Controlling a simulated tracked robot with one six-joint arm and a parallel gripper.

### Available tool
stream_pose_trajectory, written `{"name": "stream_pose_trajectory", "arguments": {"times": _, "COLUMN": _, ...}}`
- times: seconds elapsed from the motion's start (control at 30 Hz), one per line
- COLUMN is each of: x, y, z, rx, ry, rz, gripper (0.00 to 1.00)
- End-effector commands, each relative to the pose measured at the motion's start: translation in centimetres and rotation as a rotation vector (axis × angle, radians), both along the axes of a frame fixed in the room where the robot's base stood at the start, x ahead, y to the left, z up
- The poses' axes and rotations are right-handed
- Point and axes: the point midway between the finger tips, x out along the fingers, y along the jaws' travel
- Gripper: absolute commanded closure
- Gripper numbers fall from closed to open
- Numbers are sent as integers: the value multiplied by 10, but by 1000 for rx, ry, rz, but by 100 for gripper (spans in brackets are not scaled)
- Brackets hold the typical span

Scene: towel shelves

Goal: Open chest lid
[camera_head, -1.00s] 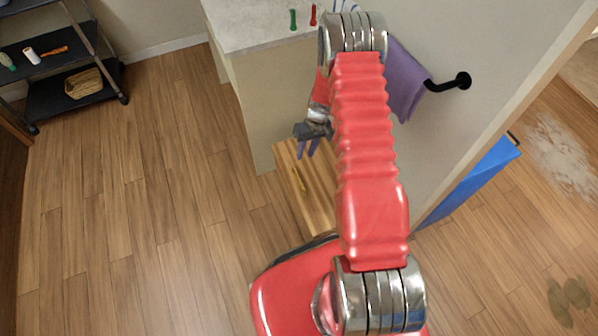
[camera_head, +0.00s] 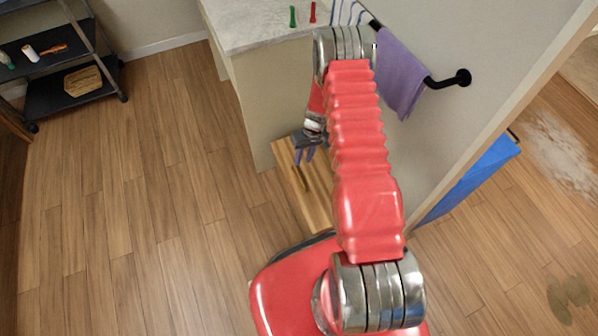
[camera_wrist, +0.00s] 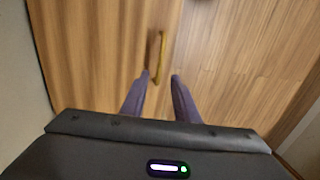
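The wooden chest (camera_head: 289,155) stands low on the floor against the counter wall, partly hidden behind my red arm. Its lid (camera_wrist: 95,50) fills much of the wrist view and looks shut. A thin brass-coloured handle (camera_wrist: 161,58) is fixed on the lid. My gripper (camera_wrist: 160,78) points down at the lid, its two fingers apart with nothing between the tips. In the head view my gripper (camera_head: 304,158) hangs above the chest's far part. I cannot tell if it touches.
A counter (camera_head: 250,30) rises behind the chest. A purple towel (camera_head: 402,75) hangs on a black wall bar to the right. A dark shelf cart (camera_head: 62,98) stands at the far left. The wooden floor (camera_head: 150,220) on the left is clear.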

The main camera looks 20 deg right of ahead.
Motion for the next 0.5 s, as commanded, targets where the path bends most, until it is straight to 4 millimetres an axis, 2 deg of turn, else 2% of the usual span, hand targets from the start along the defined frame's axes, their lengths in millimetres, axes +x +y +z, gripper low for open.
{"name": "stream_pose_trajectory", "arguments": {"times": 0.5, "x": -1, "y": 13, "z": -65, "rx": 1, "ry": 2, "rz": -1, "gripper": 72}}
